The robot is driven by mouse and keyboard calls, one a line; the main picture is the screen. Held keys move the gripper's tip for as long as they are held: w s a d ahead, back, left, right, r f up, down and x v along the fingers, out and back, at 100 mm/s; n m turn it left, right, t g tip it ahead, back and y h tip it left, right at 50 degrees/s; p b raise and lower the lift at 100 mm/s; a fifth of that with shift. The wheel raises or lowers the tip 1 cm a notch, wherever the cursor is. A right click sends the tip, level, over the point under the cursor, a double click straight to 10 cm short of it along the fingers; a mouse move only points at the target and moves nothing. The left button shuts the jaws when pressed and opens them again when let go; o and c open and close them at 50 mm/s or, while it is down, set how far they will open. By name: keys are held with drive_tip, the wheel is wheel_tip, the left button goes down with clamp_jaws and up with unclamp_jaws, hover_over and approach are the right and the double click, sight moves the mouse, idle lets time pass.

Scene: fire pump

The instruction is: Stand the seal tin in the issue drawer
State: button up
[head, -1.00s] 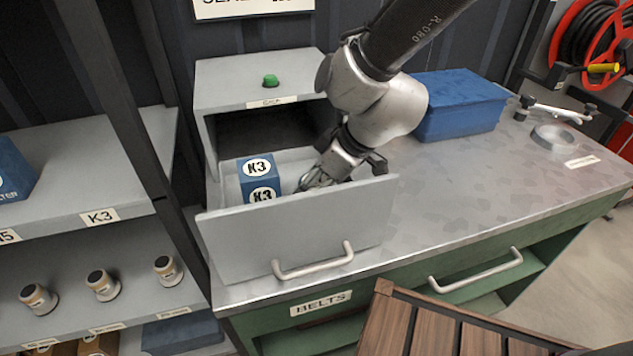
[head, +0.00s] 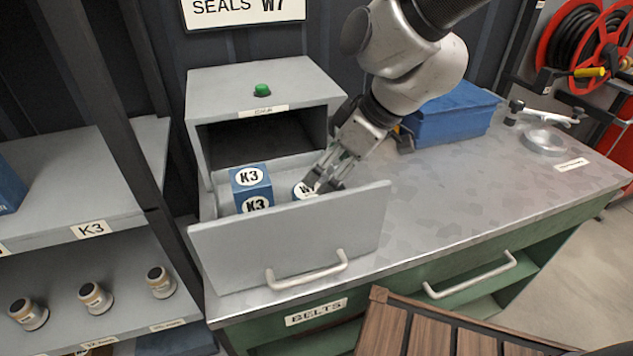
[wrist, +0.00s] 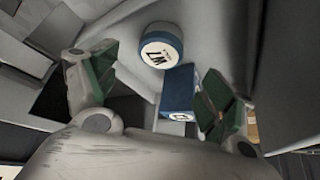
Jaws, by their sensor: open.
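The seal tin (head: 304,190) is a round blue tin with a white lid marked W7. It stands in the open issue drawer (head: 290,240), to the right of a blue K3 box (head: 251,188). The drawer front hides its lower part in the head view. In the wrist view the tin (wrist: 161,47) shows beyond my fingers with its lid visible, apart from them. My gripper (head: 325,180) is open above the right part of the drawer, just right of the tin. Its green-padded fingers (wrist: 158,95) are spread wide with nothing between them.
The grey cabinet (head: 262,95) with a green button stands behind the drawer. A blue case (head: 450,115) sits on the bench to the right. Shelves with several small jars (head: 95,297) are at left.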

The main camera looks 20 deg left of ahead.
drive_tip(key=v, duration=0.3)
drive_tip(key=shift+d+r, duration=0.1)
drive_tip(key=w+d+r+m+t+h, duration=0.1)
drive_tip(key=w+d+r+m, duration=0.15)
drive_tip(key=d, duration=0.55)
drive_tip(key=w+d+r+m+t, duration=0.1)
drive_tip(key=w+d+r+m, duration=0.15)
drive_tip(key=d, duration=0.65)
drive_tip(key=w+d+r+m+t+h, duration=0.15)
drive_tip(key=w+d, duration=0.25)
drive_tip(key=d, duration=0.4)
drive_tip(key=s+d+r+m+h, duration=0.1)
drive_tip(key=s+d+m, duration=0.4)
drive_tip(key=d, duration=0.7)
drive_tip(key=s+d+r+m+h, duration=0.1)
drive_tip(key=s+d+m, duration=0.4)
drive_tip(key=d, duration=0.8)
drive_tip(key=shift+s+m+h, duration=0.35)
drive_tip(key=shift+s+h, duration=0.4)
drive_tip(key=shift+s, duration=0.15)
drive_tip(key=shift+d+r, duration=0.1)
